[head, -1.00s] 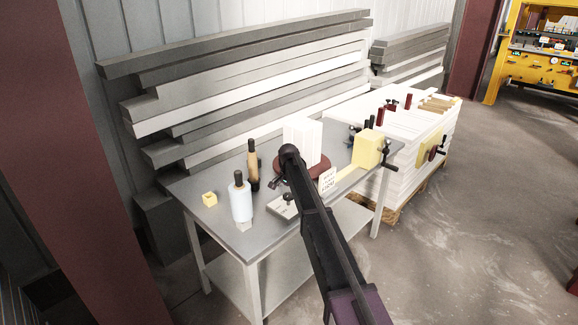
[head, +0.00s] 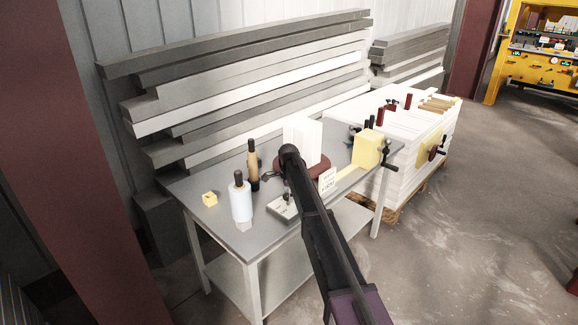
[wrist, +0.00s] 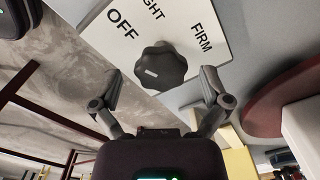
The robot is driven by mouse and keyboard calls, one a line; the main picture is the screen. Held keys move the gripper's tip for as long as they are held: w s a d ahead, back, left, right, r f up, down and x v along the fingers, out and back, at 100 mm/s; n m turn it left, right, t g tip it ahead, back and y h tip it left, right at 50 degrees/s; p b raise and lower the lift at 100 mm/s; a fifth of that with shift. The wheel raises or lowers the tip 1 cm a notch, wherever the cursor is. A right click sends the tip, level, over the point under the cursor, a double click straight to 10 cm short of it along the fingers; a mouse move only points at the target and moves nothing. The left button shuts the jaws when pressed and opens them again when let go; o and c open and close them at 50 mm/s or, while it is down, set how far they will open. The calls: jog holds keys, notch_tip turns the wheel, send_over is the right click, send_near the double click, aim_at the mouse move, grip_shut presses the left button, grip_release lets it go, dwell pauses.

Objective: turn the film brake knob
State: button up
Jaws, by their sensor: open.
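The film brake knob (wrist: 161,67) is dark and lobed, with a small light mark on its face. It stands on a white plate (wrist: 100,32) lettered OFF, FIRM and a partly cut-off word ending in GHT. In the head view the plate (head: 281,209) lies on the grey table, below my gripper (head: 270,177). In the wrist view my gripper (wrist: 161,82) is open, with one finger on each side of the knob. Gaps show between the fingers and the knob. I cannot tell how the fingers' depth compares with the knob's.
The grey table (head: 225,225) also holds a film roll (head: 241,203), a tan-and-black bottle-like tool (head: 253,168), a yellow block (head: 210,199) and a white block (head: 303,140) on a dark red turntable (head: 318,171). A yellow crank box (head: 367,149) stands at the right.

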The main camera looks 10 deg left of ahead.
jog(key=m, duration=0.6)
jog(key=shift+m, duration=1.2)
jog(key=shift+r+m, duration=0.15)
jog(key=shift+m, duration=0.15)
notch_tip(320, 180, up, 14)
jog(key=p, duration=1.3)
jog(key=shift+f+p, duration=0.25)
jog(key=shift+p, duration=0.15)
jog(key=shift+s+d, duration=0.1)
jog(key=s+d+n, duration=0.7)
jog(key=s+d, duration=0.2)
jog(key=s, duration=0.4)
jog(key=s+d+n, duration=0.8)
jog(key=s+d, duration=0.1)
jog(key=s, duration=0.5)
jog(key=s+d+n, duration=0.8)
jog(key=s+d, duration=0.1)
jog(key=s, duration=0.5)
jog(key=shift+s+d, duration=0.15)
jog(key=shift+d, duration=0.1)
